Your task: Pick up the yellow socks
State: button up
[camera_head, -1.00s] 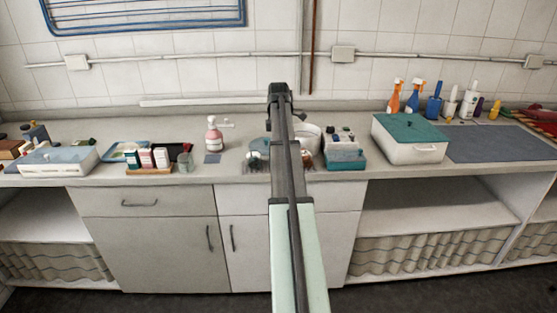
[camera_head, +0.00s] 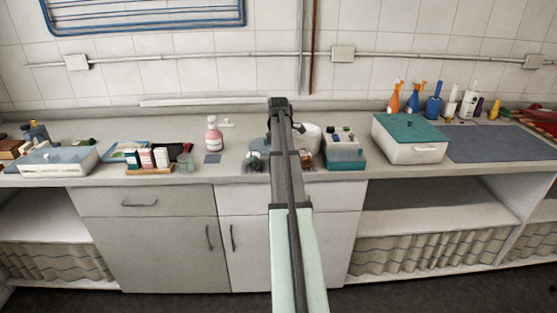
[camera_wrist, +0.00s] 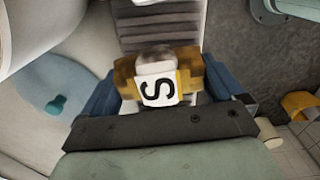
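The yellow socks (camera_wrist: 188,70), a folded bundle with a white label marked with a black S, show in the middle of the wrist view. My gripper (camera_wrist: 165,80) is spread wide, with a blue finger on the left and right of the bundle. The socks lie between the fingers; whether the fingers touch them is hard to tell. In the head view my arm hides the socks, and my fingertips cannot be made out.
A grey ribbed surface (camera_wrist: 160,30) lies beyond the socks in the wrist view. Another yellow item (camera_wrist: 302,104) is at right. In the head view, a white basin (camera_head: 312,138), a teal-based container (camera_head: 345,158) and a soap bottle (camera_head: 213,135) stand near my arm.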

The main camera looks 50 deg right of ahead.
jog(key=shift+c, duration=0.7)
jog(key=shift+r, duration=0.1)
